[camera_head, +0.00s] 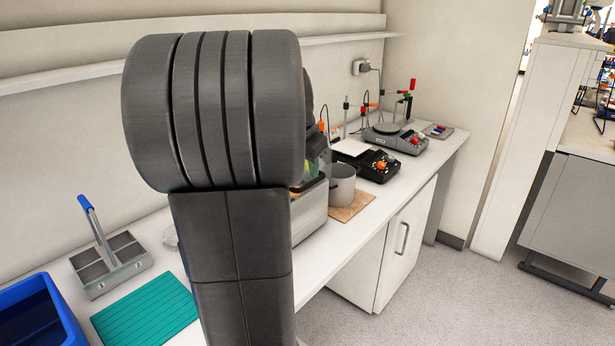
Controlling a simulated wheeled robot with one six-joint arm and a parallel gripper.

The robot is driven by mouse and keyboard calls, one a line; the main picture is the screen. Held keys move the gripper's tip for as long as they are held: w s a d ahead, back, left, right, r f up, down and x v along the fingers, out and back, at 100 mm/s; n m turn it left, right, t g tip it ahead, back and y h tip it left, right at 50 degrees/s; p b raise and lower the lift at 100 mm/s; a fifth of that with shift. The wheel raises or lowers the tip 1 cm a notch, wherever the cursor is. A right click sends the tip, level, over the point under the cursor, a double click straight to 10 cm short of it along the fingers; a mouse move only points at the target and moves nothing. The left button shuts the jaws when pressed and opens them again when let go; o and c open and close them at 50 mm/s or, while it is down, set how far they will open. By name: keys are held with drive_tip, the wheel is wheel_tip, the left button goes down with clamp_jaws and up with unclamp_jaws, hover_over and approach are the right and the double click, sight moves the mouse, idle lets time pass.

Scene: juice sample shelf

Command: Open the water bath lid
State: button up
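A pale box-shaped unit that looks like the water bath (311,214) stands on the bench, mostly hidden behind my dark arm. Only its right part shows, with a dark rim or handle along its top. A see-through panel with greenish and yellow colours shows above it, right beside my arm. It may be the lid, but I cannot tell whether it is open or closed. My gripper is not in view.
A grey pot (342,186) stands on a brown board (357,205), right of the bath. Black and grey instruments (397,138) stand further back. A blue bin (35,318), a teal mat (146,312) and a blue-handled metal rack (112,264) are at left. Floor is clear at right.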

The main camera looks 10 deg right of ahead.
sight(309, 183)
drive_tip(key=x, duration=0.5)
drive_tip(key=shift+w+f, duration=0.1)
drive_tip(key=shift+f, duration=0.2)
clamp_jaws()
